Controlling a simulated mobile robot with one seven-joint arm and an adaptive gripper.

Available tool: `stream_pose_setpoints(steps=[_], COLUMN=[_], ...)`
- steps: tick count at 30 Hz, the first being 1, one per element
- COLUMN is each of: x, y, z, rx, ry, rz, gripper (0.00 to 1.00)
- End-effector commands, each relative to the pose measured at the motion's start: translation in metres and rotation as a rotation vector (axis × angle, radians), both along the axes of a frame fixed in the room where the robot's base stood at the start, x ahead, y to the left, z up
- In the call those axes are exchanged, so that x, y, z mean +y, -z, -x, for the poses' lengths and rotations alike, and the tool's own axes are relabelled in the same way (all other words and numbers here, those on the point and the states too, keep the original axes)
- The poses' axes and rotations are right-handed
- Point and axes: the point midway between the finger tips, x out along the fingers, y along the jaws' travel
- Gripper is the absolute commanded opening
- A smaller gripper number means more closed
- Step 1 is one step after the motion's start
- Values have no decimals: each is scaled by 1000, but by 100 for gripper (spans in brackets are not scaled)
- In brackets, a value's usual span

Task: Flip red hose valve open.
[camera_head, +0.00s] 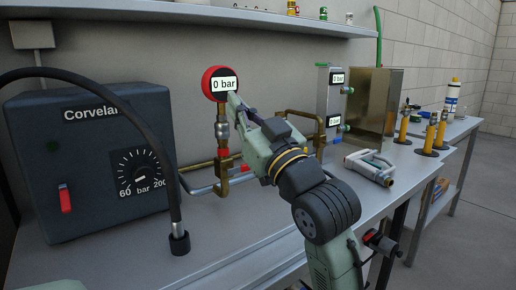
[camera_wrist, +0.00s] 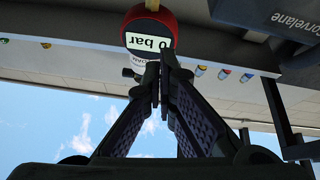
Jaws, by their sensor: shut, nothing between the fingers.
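A round red gauge (camera_head: 220,84) reading 0 bar stands on a brass pipe above the bench. Below it are brass and steel pipe fittings (camera_head: 222,135) with small red parts (camera_head: 223,152). I cannot tell which red part is the hose valve or how it is set. My gripper (camera_head: 236,102) is beside the gauge's lower right edge, partly hidden by my arm. In the wrist view the gauge (camera_wrist: 150,30) appears upside down just beyond my gripper (camera_wrist: 158,78), whose fingers are shut and empty. I cannot tell whether they touch the gauge.
A dark Corvelane box (camera_head: 95,150) with a dial and red switch stands left. A black hose (camera_head: 160,150) arches in front of it. A steel tank (camera_head: 375,105), a white membrane module (camera_head: 371,166) and yellow posts (camera_head: 430,135) are right. A shelf (camera_head: 200,14) hangs above.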

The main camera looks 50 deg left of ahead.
Motion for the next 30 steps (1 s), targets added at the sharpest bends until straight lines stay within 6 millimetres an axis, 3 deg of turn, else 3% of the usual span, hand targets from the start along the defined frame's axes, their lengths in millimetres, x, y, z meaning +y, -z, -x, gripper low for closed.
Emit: stream_pose_setpoints(steps=[1, 3, 7, 12, 15, 25, 30], x=[-2, -7, -29, -52, -56, -54, -37], y=[1, 14, 33, 47, 50, 51, 54], z=[-23, -44, -66, -74, -75, -74, -75], rx=[37, 93, 165, 205, 212, 211, 212], ry=[6, -4, -21, -35, -39, -40, -42], rz=[116, 273, 503, 659, 686, 687, 688], gripper=[0, 0, 0, 0, 0, 0, 0])
